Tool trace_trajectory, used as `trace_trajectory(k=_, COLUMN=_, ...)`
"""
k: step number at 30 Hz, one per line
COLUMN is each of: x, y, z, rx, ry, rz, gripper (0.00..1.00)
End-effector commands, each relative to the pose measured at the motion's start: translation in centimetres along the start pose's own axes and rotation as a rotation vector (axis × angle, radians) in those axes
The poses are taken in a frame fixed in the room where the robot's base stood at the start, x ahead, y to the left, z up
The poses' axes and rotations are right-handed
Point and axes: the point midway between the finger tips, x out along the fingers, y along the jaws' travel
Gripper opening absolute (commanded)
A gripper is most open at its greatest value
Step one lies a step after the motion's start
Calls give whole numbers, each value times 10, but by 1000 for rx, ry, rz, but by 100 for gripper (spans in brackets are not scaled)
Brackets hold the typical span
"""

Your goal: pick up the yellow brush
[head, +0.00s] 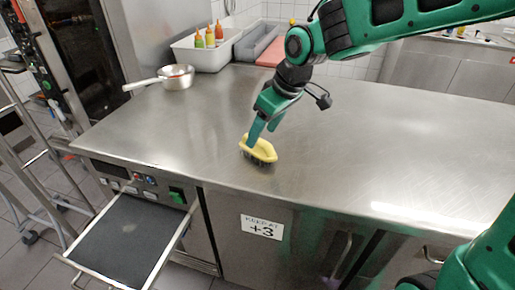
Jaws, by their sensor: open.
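The yellow brush (262,148) lies on the steel counter (330,140) near its front edge. It has a yellow top and dark bristles facing down. My gripper (262,128) is open and points down at the brush.
A saucepan (176,80) stands at the back left of the counter, its handle pointing left. Behind it is a white bin (207,56) with several sauce bottles. A drawer or shelf (125,240) sticks out below the counter's left front. The counter's right side is clear.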

Motion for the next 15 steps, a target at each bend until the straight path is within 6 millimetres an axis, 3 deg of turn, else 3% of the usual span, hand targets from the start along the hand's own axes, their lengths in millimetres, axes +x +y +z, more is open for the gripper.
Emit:
trace_trajectory(k=9, x=42, y=-1, z=2, rx=1, ry=-4, rz=-2, gripper=60)
trace_trajectory(k=15, x=49, y=-1, z=1, rx=1, ry=-2, rz=-1, gripper=60)
